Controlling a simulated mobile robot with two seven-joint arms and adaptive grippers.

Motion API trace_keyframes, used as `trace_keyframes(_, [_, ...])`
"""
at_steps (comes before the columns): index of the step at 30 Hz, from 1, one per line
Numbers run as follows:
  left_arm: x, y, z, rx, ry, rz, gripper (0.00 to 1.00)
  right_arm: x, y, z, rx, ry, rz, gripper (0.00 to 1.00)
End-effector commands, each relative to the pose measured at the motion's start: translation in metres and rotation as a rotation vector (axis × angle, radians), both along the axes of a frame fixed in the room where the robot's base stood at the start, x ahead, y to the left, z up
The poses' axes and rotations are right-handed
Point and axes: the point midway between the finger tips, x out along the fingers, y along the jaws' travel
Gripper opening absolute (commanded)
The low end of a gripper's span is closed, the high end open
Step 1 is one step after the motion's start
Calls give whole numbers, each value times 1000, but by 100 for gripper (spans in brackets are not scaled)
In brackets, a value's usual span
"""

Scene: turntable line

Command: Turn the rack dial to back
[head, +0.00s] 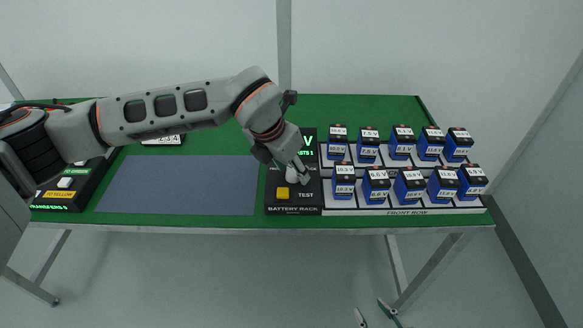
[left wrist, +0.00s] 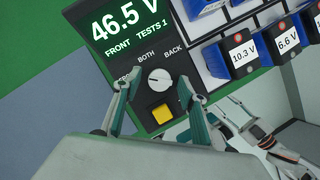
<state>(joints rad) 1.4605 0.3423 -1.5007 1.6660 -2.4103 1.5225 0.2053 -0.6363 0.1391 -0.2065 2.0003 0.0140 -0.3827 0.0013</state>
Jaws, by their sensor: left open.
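The rack dial (left wrist: 159,79) is a round pale knob on the black battery rack panel (left wrist: 185,45), among the labels FRONT, BOTH and BACK. The rack display (left wrist: 122,25) reads 46.5 V and FRONT, TESTS 1. In the left wrist view my left gripper (left wrist: 155,88) is open, its two fingers apart on either side of the dial; I cannot tell whether they touch it. In the head view my left gripper (head: 291,178) is low over the panel and largely hides the dial. My right gripper (head: 375,312) shows at the bottom edge, fingers apart, away from the table.
A yellow test button (head: 282,192) sits just below the dial. Several blue batteries (head: 376,180) stand in two rows to the right. A grey-blue mat (head: 180,185) lies clear to the left. Another black panel (head: 75,190) is at the far left.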

Motion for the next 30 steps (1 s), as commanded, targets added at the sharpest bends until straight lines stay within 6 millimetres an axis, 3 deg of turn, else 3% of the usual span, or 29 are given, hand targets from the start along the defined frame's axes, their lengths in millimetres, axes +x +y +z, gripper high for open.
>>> trace_keyframes(8, [0, -1, -1, 0, -1, -1, 39, 4, -2, 3, -3, -9, -1, 38])
trace_keyframes(12, [0, -1, -1, -1, 0, -1, 3, 3, -3, 1, -4, -5, -2, 38])
trace_keyframes(22, [0, 0, 0, -1, 0, -22, 3, -2, -3, -2, -5, 5, -1, 38])
trace_keyframes(30, [2, 1, 0, -1, -1, -152, 3, -4, -2, -3, -3, 9, -1, 38])
